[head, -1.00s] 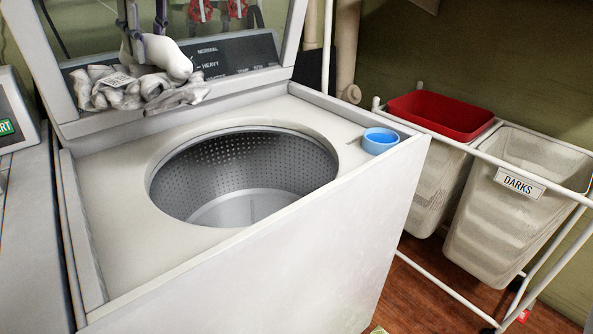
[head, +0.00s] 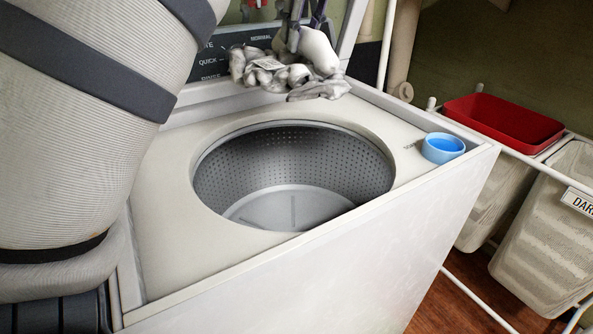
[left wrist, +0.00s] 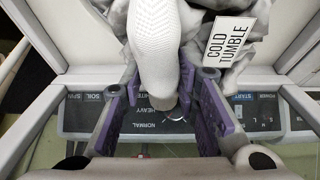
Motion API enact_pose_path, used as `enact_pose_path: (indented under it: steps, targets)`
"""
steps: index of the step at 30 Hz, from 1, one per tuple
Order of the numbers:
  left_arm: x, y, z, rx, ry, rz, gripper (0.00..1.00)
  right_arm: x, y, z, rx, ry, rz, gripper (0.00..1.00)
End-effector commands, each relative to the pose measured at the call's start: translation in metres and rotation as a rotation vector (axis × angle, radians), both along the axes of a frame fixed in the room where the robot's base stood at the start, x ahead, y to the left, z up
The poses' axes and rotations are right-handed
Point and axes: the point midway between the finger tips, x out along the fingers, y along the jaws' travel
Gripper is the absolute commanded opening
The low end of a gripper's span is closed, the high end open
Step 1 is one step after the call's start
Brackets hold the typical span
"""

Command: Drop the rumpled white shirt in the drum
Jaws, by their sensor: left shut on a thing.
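In the left wrist view the purple fingers (left wrist: 168,88) are shut on a smooth white knitted part, and grey-white folds with a "COLD TUMBLE" tag (left wrist: 229,42) show beyond. The drum (head: 290,165) is open, with perforated metal walls, and its visible inside is empty. My right gripper is not in view.
A blue cup (head: 443,147) stands on the washer top (head: 170,235), right of the drum. A red bin (head: 505,120) and pale hampers (head: 545,230) are on a rack at the right. The raised lid frame and control panel (head: 215,62) rise behind the drum.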

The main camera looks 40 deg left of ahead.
Motion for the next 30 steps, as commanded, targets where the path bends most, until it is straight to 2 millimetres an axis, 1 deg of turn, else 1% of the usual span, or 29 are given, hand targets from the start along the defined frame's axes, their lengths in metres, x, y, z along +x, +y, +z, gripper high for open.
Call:
enact_pose_path:
  steps: [1,3,5,6,8,9,11,12,15,18,21,23,27,30]
  targets:
    - [0.002,0.001,-0.01,0.0,0.009,0.003,0.0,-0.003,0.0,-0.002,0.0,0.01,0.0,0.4]
    - [0.01,0.003,-0.044,0.006,0.018,0.014,0.0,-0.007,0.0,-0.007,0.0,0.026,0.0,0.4]
    - [0.016,0.003,-0.071,0.011,0.02,0.022,0.0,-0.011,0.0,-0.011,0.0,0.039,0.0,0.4]
    - [0.018,0.004,-0.09,0.016,0.021,0.026,0.0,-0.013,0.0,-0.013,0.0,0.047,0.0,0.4]
    - [0.022,0.003,-0.12,0.019,0.023,0.031,0.0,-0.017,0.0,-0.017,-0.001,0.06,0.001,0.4]
    - [0.023,0.001,-0.142,0.022,0.025,0.031,0.0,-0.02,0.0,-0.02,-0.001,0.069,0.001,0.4]
    - [0.024,-0.002,-0.175,0.024,0.025,0.031,0.0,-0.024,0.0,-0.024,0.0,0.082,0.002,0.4]
    - [0.023,-0.005,-0.196,0.024,0.025,0.029,0.0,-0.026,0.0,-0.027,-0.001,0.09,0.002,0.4]
    - [0.02,-0.014,-0.239,0.018,0.019,0.019,0.0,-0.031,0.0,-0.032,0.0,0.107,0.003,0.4]
    - [0.016,-0.023,-0.268,0.011,0.011,0.009,0.0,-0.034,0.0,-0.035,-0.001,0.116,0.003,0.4]
    - [0.013,-0.029,-0.283,0.004,0.005,0.001,0.0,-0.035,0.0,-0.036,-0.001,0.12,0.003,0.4]
    - [0.012,-0.03,-0.292,0.001,0.004,0.0,0.0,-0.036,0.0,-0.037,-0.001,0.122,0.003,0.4]
    - [0.011,-0.031,-0.328,0.0,0.006,-0.001,0.0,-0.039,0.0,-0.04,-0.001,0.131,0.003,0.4]
    - [0.012,-0.031,-0.345,0.0,0.003,-0.001,0.0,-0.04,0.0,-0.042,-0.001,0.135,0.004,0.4]
